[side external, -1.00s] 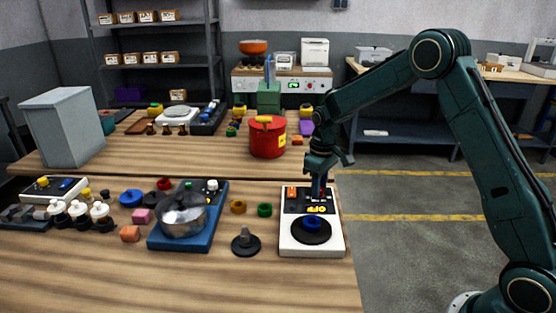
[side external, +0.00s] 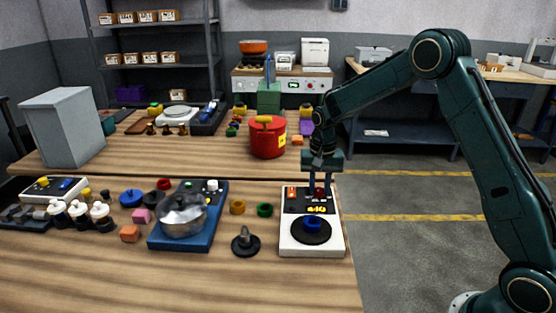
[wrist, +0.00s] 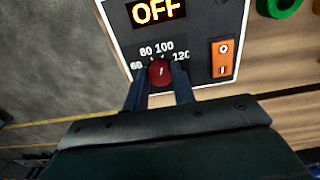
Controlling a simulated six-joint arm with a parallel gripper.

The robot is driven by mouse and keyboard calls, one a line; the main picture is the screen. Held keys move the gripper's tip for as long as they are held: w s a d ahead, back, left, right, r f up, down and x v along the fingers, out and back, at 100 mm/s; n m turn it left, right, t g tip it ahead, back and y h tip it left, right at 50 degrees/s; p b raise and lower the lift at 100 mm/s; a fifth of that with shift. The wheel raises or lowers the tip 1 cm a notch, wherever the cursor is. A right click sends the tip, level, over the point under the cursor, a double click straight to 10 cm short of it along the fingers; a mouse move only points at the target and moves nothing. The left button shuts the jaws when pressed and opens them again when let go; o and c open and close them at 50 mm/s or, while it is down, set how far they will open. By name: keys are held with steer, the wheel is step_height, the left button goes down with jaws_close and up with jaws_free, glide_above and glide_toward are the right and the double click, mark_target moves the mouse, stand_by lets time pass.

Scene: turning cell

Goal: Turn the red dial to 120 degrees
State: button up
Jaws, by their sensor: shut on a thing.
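The red dial (wrist: 160,71) is a small round knob on the black panel of a white device (side external: 285,238). It also shows small in the side view (side external: 319,193). A small white mark on it points up toward the 80 and 100 marks in the wrist view; the exact setting is hard to read. The scale shows 60, 80, 100 and 120. My gripper (wrist: 161,84) points down over the device and is shut on the dial, one finger on each side. In the side view my gripper (side external: 319,188) hides part of the panel. The display (wrist: 154,11) reads OFF.
An orange rocker switch (wrist: 224,59) sits beside the dial on the same panel. A green ring (side external: 265,210) and a red pot (side external: 266,143) stand nearby. The bench edge is close on the right.

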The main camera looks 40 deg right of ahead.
mark_target(319, 189)
steer(key=m, duration=0.4)
steer(key=shift+w+r+m, duration=0.1)
steer(key=shift+r+m, duration=0.05)
steer(key=shift+m, duration=0.15)
steer(key=m, duration=0.4)
steer(key=shift+m, duration=0.3)
steer(key=o, duration=1)
step_height(319, 189, up, 14)
steer(key=shift+f, duration=0.1)
stand_by(0.5)
